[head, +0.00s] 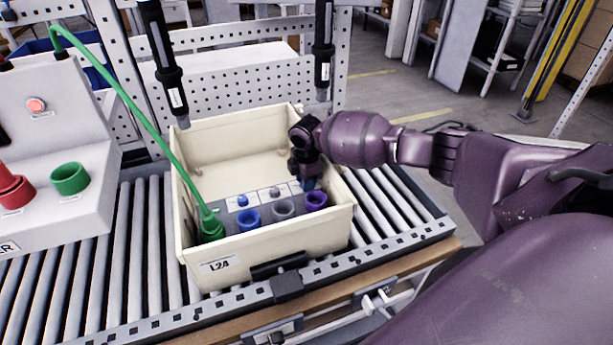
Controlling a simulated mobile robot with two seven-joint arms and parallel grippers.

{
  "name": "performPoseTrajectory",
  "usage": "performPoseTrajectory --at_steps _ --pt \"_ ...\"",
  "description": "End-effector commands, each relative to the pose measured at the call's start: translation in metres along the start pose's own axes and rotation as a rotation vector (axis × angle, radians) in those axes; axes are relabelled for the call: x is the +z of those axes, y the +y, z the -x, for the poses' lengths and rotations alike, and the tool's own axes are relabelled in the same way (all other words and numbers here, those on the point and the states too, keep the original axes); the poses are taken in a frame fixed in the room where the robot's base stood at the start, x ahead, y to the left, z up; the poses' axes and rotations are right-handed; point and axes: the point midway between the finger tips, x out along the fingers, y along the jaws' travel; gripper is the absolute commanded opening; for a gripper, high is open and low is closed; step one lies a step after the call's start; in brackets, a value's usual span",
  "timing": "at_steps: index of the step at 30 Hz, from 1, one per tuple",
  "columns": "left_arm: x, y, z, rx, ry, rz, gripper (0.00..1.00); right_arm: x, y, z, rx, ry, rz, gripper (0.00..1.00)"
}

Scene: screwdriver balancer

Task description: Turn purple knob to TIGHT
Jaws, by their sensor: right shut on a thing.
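The blue knob (242,201) and the grey knob (274,191) show clearly. The purple ring socket (316,200) is at the right end. My right gripper (307,181) points down into the box just behind that socket, shut on the purple knob, which its fingers mostly hide. The knob's setting and any TIGHT mark cannot be read. My left gripper is not in view.
The box stands on a roller conveyor (105,260). A green cable (128,100) runs to a green plug (212,227) in the box's left corner. Two black tools (165,60) (323,45) hang above the box. A control console (60,150) is at left.

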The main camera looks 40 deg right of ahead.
Motion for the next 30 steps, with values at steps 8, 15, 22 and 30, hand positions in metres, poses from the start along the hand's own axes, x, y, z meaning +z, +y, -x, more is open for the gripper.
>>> performPoseTrajectory --at_steps 8,15,22,30 --pt "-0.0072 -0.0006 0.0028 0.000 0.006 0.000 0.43 0.0003 0.0007 0.0007 0.001 -0.003 -0.059 0.07" --pt "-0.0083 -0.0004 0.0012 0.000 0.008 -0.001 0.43 0.0003 0.0007 0.0007 0.002 -0.003 -0.057 0.43" --pt "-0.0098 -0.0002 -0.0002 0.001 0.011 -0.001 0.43 0.0001 0.0004 0.0003 0.001 -0.003 -0.056 0.56" --pt "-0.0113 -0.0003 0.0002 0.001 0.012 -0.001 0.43 -0.0001 0.0009 0.0100 0.003 -0.002 -0.055 0.56"
